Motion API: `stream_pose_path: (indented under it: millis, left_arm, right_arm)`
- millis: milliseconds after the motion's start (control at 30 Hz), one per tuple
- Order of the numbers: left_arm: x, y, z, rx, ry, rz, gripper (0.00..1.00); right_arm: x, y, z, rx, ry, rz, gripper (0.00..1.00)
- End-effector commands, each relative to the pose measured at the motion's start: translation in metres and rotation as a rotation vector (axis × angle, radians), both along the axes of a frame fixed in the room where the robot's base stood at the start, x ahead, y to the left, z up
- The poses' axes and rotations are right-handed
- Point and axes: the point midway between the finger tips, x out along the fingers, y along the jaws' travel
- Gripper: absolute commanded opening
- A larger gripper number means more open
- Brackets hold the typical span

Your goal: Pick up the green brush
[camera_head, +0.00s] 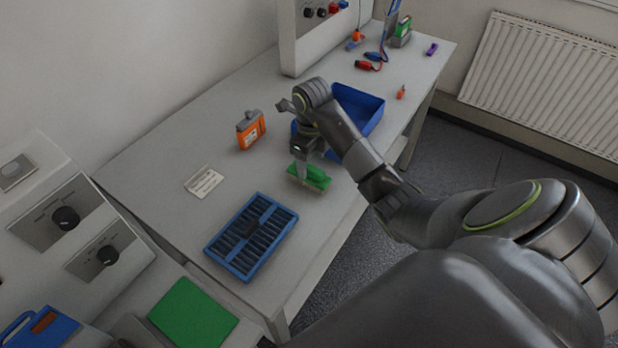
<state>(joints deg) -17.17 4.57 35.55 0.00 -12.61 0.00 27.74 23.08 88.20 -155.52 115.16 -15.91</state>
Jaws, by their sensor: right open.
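The green brush (315,176) lies on the grey table (180,137), right of its middle and near the front edge. Its green back faces up and a paler strip shows along its lower side. My right gripper (303,170) is directly over the brush, pointing down, with its open fingers at the brush's far left part. The fingers hide some of the brush. I cannot tell whether they touch it. My left gripper is not in view.
A blue bin (358,108) stands just behind my right gripper. An orange-and-grey battery (251,131), a white label card (203,181) and a blue slotted tray (250,238) lie nearby. Red clips and a power unit stand at the back. Bare tabletop lies left of the brush.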

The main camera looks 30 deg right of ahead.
Motion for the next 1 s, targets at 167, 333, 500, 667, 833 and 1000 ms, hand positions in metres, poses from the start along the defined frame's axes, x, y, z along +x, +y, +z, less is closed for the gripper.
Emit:
stream_pose_path:
  millis: [167,333,500,667,833,1000]
  left_arm:
    - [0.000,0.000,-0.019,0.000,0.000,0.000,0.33]
    - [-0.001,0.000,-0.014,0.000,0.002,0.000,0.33]
    - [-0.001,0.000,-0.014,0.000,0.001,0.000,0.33]
    - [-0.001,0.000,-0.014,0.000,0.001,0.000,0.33]
    - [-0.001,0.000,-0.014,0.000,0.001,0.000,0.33]
    - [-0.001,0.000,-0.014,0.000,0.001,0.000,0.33]
  right_arm:
    - [0.000,0.005,-0.022,0.002,0.001,0.000,0.64]
    - [-0.001,0.008,-0.039,0.002,0.005,-0.001,0.64]
    - [0.000,0.007,-0.048,0.001,0.001,0.000,0.64]
    - [0.000,0.007,-0.048,0.000,0.000,0.000,0.58]
    - [0.000,0.007,-0.048,0.000,0.000,0.000,0.36]
    - [0.000,0.007,-0.048,0.000,0.000,0.000,0.14]
